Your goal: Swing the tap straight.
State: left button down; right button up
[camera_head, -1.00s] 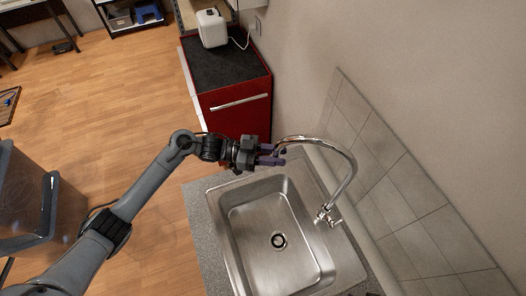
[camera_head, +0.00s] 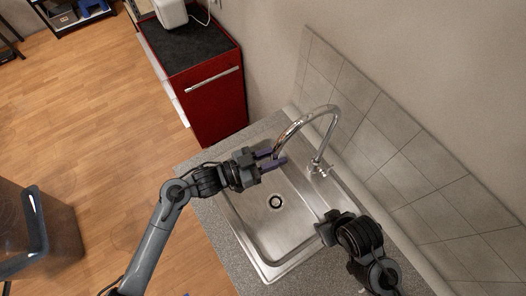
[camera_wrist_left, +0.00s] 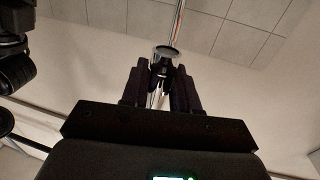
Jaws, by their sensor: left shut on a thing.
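The chrome tap (camera_head: 336,114) rises from the right rim of the steel sink (camera_head: 268,244). Its curved spout reaches left, and its end is over the upper part of the basin. My left gripper (camera_head: 274,162) has its purple fingers at the spout's end and is shut on it. In the left wrist view the fingers (camera_wrist_left: 160,88) stand either side of the round spout end (camera_wrist_left: 166,51). My right gripper (camera_head: 325,230) is at the basin's lower right side, apart from the tap; its fingers are too unclear to read.
The grey counter (camera_head: 225,152) surrounds the sink. A tiled splashback (camera_head: 385,118) and wall close off the right side. A red cabinet (camera_head: 218,100) with a white appliance (camera_head: 171,12) stands beyond the counter.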

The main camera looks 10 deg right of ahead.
pick_arm(q)
jog(key=shift+s+d, duration=0.2)
jog(key=shift+s, duration=0.1)
jog(key=c, duration=1)
grip_release()
jog(key=shift+a, duration=0.15)
jog(key=shift+a+f, duration=0.1)
jog(key=shift+a, duration=0.2)
jog(key=shift+s+a+b, duration=0.25)
jog(key=shift+a+b, duration=0.25)
jog(key=shift+a, duration=1.15)
jog(key=shift+s+a+b, duration=0.2)
jog(key=shift+a+b, duration=0.25)
jog(key=shift+a, duration=1.2)
jog(key=shift+s+a+b, duration=0.25)
jog(key=shift+a+b, duration=0.25)
jog(key=shift+a, duration=1.15)
